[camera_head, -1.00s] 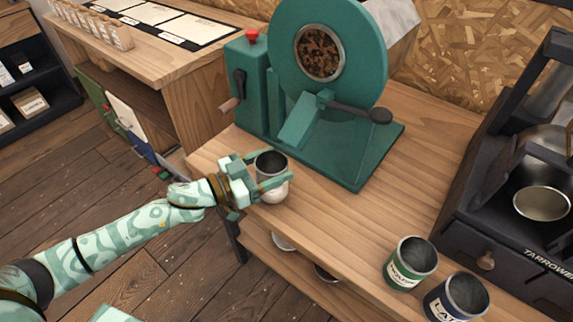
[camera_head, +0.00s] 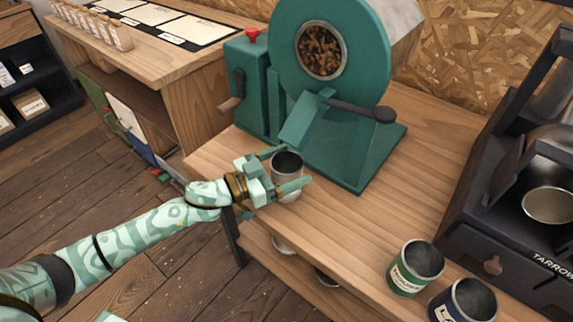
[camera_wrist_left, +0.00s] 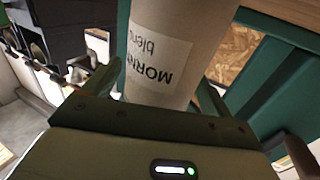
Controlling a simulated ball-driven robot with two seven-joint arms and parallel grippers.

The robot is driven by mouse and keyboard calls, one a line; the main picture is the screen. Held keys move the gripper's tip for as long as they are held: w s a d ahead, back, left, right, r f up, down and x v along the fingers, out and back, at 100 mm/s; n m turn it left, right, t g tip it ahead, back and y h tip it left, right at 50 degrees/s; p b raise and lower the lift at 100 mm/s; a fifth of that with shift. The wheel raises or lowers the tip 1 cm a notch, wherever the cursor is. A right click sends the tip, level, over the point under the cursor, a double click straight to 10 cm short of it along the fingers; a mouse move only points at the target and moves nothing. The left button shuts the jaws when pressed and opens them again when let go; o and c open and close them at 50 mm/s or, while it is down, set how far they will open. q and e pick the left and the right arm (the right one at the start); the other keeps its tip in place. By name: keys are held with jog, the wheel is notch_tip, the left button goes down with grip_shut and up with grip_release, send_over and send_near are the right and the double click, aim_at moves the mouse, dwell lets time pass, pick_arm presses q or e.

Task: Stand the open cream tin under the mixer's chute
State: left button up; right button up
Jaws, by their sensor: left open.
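The open cream tin (camera_head: 289,194) stands upright near the bench's front edge, its dark mouth facing up. In the left wrist view the tin (camera_wrist_left: 185,25) fills the space between the fingers, with its "MORN… blend" label showing upside down. My left gripper (camera_head: 290,169) is open, with one finger on each side of the tin. The green mixer (camera_head: 370,60) stands just behind. Its chute (camera_head: 303,119) slopes down toward the tin, its lower end close to the tin's mouth; I cannot tell whether it is directly above. My right gripper is not in view.
A green tin (camera_head: 414,267) and a blue tin (camera_head: 464,301) stand on the bench (camera_head: 350,220) at the front right. A dark machine (camera_head: 510,225) with a metal bowl (camera_head: 548,205) is at the right. The mixer's dark handle (camera_head: 360,111) sticks out rightward. Bench between is clear.

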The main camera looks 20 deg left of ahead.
pick_arm(q)
jog(key=shift+r, duration=0.1)
jog(key=shift+s+a, duration=0.2)
jog(key=p+v, duration=0.2)
jog(key=v, duration=0.9)
jog(key=shift+a, duration=0.25)
